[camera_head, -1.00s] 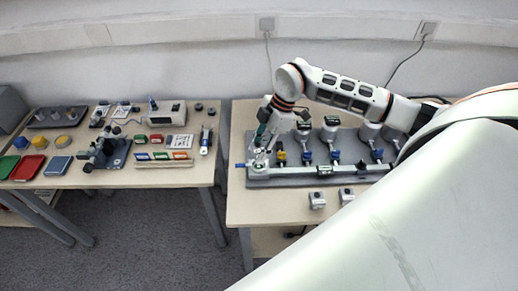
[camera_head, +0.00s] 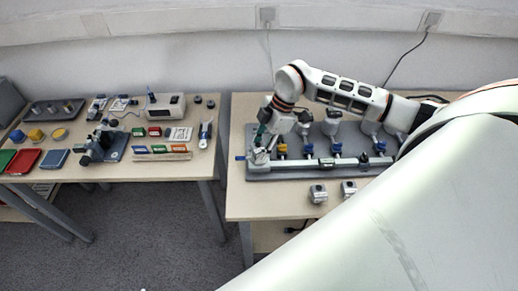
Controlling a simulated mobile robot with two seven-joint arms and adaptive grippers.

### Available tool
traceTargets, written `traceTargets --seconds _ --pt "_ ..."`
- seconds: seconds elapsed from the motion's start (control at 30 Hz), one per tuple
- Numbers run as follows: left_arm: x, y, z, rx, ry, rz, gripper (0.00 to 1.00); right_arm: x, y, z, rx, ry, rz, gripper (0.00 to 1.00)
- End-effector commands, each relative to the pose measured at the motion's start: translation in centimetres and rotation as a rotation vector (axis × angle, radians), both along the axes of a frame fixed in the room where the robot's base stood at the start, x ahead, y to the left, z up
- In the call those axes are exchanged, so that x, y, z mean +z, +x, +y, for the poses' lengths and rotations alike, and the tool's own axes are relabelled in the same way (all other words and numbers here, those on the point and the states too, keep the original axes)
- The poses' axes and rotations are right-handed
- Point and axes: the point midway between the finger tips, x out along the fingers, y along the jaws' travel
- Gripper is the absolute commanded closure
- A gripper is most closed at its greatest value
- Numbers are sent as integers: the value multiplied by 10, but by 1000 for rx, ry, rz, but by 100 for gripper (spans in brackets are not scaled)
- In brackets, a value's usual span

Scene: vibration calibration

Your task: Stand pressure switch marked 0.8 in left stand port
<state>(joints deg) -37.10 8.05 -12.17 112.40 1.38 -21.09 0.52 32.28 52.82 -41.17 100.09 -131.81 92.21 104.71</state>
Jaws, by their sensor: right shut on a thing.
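The test stand (camera_head: 290,172) is a grey base plate on the right table, with a pale horizontal pipe and blue-handled valves. My right gripper (camera_head: 262,143) is over the stand's left end, pointing down. It is shut on a small pale thing, apparently a pressure switch (camera_head: 259,157), at or just above the left port. The fingers largely hide the port, so I cannot tell whether the switch is seated. Two similar pale switches, one (camera_head: 318,193) and another (camera_head: 349,188), stand on the table in front of the stand. No markings are readable. My left gripper is not in view.
Round gauges (camera_head: 331,121) stand along the back of the stand, right of my gripper. The left table (camera_head: 195,168) holds trays, coloured blocks, a meter (camera_head: 165,107) and a microscope-like device (camera_head: 103,143). A gap separates the tables. My pale arm covers the lower right.

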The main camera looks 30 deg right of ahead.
Motion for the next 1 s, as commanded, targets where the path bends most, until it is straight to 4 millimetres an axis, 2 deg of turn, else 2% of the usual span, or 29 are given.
traceTargets --seconds 0.77,0.8,0.83,0.87,1.0 --pt "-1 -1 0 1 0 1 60 -4 0 0 0 1 -1 96" --pt "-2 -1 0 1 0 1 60 -4 0 0 0 1 -1 61" --pt "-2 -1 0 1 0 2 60 -4 0 0 0 1 -1 54" --pt "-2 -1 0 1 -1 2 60 -4 0 0 0 1 -1 50" --pt "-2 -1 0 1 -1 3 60 -4 0 0 0 0 0 50"
